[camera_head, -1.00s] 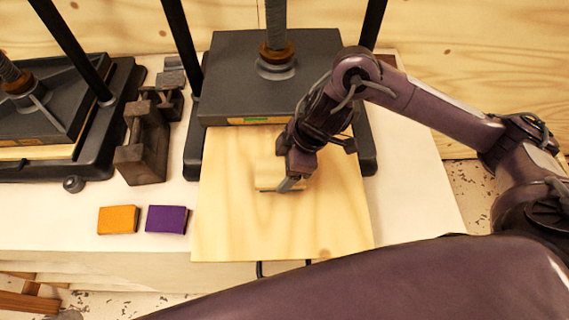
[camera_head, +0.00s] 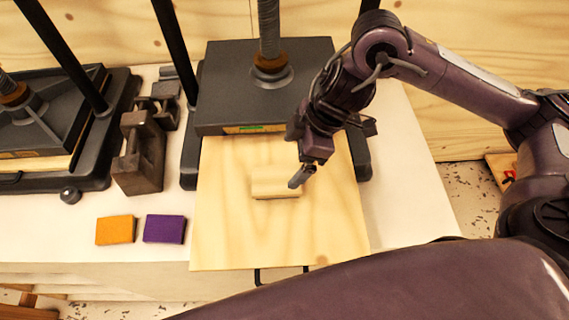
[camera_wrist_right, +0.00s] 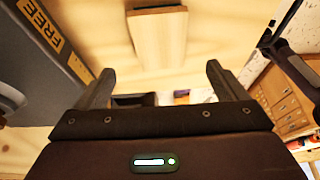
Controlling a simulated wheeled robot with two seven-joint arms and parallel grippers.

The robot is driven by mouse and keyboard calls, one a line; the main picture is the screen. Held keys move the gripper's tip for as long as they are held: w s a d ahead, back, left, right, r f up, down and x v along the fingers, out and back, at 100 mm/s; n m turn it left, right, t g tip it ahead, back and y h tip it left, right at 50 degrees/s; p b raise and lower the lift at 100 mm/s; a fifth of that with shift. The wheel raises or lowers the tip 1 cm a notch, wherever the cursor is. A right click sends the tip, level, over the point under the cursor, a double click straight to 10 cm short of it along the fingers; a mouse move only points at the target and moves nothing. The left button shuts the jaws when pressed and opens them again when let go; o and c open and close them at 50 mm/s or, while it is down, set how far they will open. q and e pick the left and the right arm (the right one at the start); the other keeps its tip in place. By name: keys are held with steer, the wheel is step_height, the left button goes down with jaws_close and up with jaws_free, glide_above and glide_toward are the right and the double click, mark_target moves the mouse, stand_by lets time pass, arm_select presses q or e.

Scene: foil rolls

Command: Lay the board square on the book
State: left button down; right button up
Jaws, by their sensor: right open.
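The pale wooden board (camera_head: 225,235) lies flat in front of and partly beneath the dark plate of the middle press. A small wooden block (camera_head: 275,183) sits on its top; the block also shows in the wrist view (camera_wrist_right: 158,40). No book can be made out under the board; the board hides what lies beneath it. My right gripper (camera_head: 299,178) is open and empty, just above and to the right of the block. Its two fingers stand wide apart in the wrist view (camera_wrist_right: 160,85). My left gripper is not in view.
The press plate (camera_head: 235,85) hangs behind the board, with dark posts beside it. A second press (camera_head: 60,115) and brown metal weights (camera_head: 140,160) stand at left. An orange block (camera_head: 115,230) and a purple block (camera_head: 164,229) lie left of the board. The white tabletop right of it is clear.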

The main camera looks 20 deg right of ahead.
steer(key=v, duration=0.4)
steer(key=shift+s, duration=0.1)
stand_by(0.5)
